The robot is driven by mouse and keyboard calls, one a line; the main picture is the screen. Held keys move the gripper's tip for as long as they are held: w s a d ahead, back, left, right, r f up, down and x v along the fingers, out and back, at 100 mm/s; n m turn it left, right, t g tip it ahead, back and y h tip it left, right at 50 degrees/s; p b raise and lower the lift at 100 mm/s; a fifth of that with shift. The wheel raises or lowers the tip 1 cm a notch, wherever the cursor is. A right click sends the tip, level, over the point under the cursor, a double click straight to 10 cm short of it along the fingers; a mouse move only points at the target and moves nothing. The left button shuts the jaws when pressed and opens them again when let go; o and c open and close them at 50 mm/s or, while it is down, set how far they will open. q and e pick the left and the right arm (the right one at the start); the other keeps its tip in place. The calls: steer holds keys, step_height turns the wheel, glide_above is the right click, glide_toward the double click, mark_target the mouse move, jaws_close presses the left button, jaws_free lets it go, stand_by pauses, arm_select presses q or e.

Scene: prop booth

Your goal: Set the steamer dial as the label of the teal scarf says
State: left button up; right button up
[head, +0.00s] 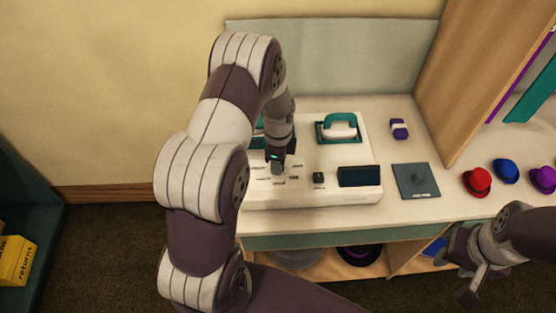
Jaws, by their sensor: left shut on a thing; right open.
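The steamer (345,200) is a white unit on the counter, with a teal-and-white iron-like piece (340,127) in a teal cradle. My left gripper (278,163) points down at its front panel and is shut on the grey dial (278,169). Small printed marks (262,179) ring the dial, too small to read; its setting cannot be told. A teal strip (530,97) at the upper right may be the teal scarf; no label is readable on it. My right gripper (472,285) is open and empty at the lower right, off the counter's front.
The unit also has a dark screen (359,177) and a small black knob (318,179). A purple roll with a pale band (399,129) and a grey plate (416,181) lie to its right.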

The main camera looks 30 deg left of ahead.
stand_by(0.4)
arm_select(q)
steer(key=o, duration=1)
steer(key=shift+o, duration=0.2)
step_height(320, 180, up, 13)
steer(key=b, duration=0.1)
steer(key=shift+f+b, duration=0.2)
steer(key=shift+b, duration=0.1)
steer(key=s+d+n+t, duration=0.1)
steer(key=s+d+n, duration=0.7)
steer(key=s+n, duration=0.6)
steer(key=shift+d+r, duration=0.15)
steer(key=shift+r, duration=0.25)
